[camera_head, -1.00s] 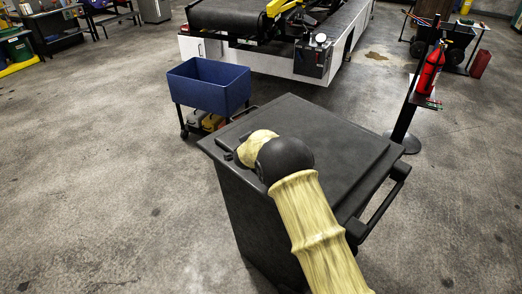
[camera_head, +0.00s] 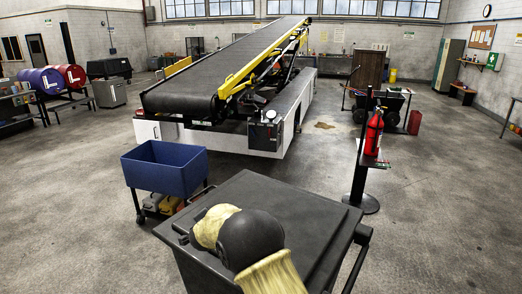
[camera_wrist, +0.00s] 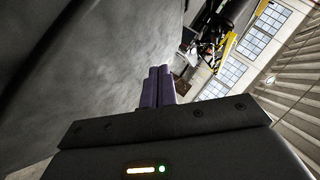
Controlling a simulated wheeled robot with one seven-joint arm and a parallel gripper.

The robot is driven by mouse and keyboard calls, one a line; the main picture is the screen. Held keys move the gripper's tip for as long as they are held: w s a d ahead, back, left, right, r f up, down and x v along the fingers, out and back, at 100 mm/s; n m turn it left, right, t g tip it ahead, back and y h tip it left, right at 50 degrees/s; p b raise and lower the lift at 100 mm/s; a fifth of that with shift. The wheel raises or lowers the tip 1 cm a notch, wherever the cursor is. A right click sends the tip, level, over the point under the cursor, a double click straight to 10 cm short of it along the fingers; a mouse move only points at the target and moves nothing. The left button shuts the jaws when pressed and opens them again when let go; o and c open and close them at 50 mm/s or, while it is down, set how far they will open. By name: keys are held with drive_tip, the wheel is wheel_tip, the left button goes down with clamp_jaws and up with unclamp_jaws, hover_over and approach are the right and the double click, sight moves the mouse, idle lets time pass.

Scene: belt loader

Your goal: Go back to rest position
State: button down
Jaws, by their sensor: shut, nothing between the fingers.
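My gripper (camera_wrist: 157,88) shows in the wrist view. Its two purple fingers are together with nothing between them. In the head view only my arm shows at the bottom, a dark round joint between cream-coloured links; the gripper is out of sight there.
A belt loader (camera_head: 208,85) stands ahead. A blue bin (camera_head: 163,172) on a wheeled cart is front left. A red fire extinguisher (camera_head: 374,132) hangs on a stand (camera_head: 361,170) at the right. Open concrete floor lies to both sides.

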drive_tip(key=s+d+r+n+g+y, duration=0.15)
drive_tip(key=s+d, duration=0.25)
drive_tip(key=d, duration=0.5)
drive_tip(key=s+d+r+n+g+h, duration=0.1)
drive_tip(key=s+d+r+n+g, duration=0.2)
drive_tip(key=d, duration=0.5)
drive_tip(key=s+d+f+n+g, duration=0.1)
drive_tip(key=s+d, duration=0.5)
drive_tip(key=s, duration=0.3)
drive_tip(key=s+d+f+n+g+h, duration=0.1)
drive_tip(key=s+d+n+g, duration=0.1)
drive_tip(key=s+d, duration=0.4)
drive_tip(key=s+d+f+n+g, duration=0.1)
drive_tip(key=s+d+g, duration=0.1)
drive_tip(key=s+d, duration=0.5)
drive_tip(key=s, duration=0.6)
drive_tip(key=shift+n+h, duration=0.35)
